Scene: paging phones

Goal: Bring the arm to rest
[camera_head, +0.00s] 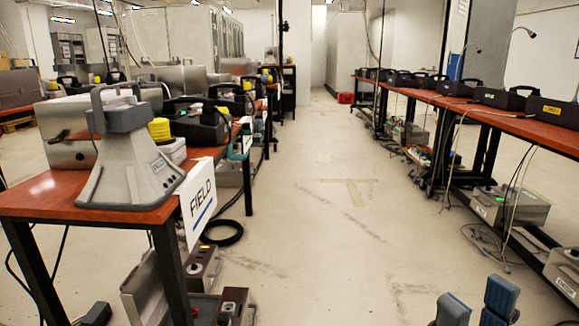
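My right gripper (478,291) shows at the bottom right edge of the head view. Its two blue-grey fingers point up, with a gap between them and nothing seen in it. It is over the floor, left of the right-hand bench and apart from it. The rest of the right arm is out of the frame. My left gripper and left arm are not in view. A grey device (128,160) with a flared base and a top handle stands upright on the left bench (45,188).
Black phone units (505,98) line the long right bench (430,97). More equipment crowds the left bench, with a hanging "FIELD" sign (198,203). Boxes (511,205) and loose cables lie below the benches. The aisle floor (325,215) between them is clear. A red object (345,98) lies far off.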

